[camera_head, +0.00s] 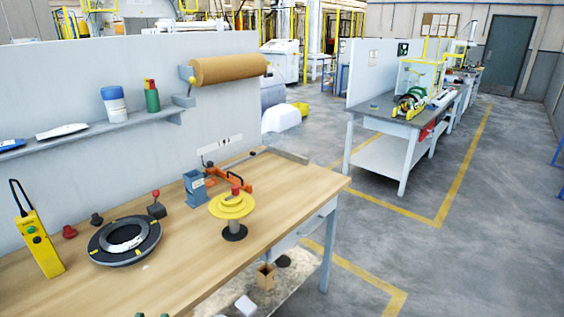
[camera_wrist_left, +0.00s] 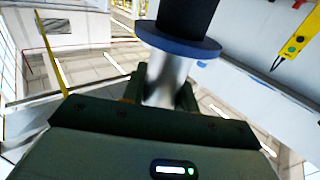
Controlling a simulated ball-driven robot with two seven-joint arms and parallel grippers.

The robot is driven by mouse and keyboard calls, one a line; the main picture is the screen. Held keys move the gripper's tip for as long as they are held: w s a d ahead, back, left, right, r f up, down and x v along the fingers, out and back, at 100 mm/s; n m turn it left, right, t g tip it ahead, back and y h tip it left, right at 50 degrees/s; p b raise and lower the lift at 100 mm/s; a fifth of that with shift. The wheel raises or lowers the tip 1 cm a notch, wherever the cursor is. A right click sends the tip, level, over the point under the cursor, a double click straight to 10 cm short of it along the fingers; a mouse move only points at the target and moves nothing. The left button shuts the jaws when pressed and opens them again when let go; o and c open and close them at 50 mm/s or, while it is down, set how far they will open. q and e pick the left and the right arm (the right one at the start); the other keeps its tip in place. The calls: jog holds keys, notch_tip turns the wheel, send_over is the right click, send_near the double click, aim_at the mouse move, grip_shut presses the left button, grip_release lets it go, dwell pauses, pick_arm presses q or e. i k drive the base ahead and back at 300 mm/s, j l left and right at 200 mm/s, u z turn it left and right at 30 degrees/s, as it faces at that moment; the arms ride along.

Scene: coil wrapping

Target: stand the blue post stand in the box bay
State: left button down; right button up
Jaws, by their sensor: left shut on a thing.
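In the left wrist view my left gripper (camera_wrist_left: 160,88) is shut on the silver post of the blue post stand (camera_wrist_left: 185,40). The stand has a wide blue disc with a dark cylinder on its far side, cut off by the top edge. The fingers sit on the post beside the disc. Neither gripper nor this stand shows in the head view. I cannot tell which place is the box bay. A small open brown box (camera_head: 265,277) stands low beyond the table's front edge. My right gripper is in neither view.
The wooden table (camera_head: 190,255) holds a black ring (camera_head: 124,241), a yellow-disc stand (camera_head: 232,205), a blue holder (camera_head: 195,187), an orange tool (camera_head: 236,190) and a yellow pendant (camera_head: 38,243). Its front middle is mostly clear. Open floor lies to the right.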

aim_at(271, 169)
jog(key=i+l, duration=0.25)
jog(key=i, duration=0.2)
jog(key=i+l, duration=0.25)
jog(key=i, duration=0.2)
jog(key=i+l, duration=0.2)
jog(key=i, duration=0.2)
jog(key=i+l, duration=0.25)
jog(key=i, duration=0.2)
jog(key=i+l, duration=0.25)
jog(key=i, duration=0.2)
jog(key=i+l, duration=0.25)
jog(key=i, duration=0.2)
jog(key=z, duration=0.05)
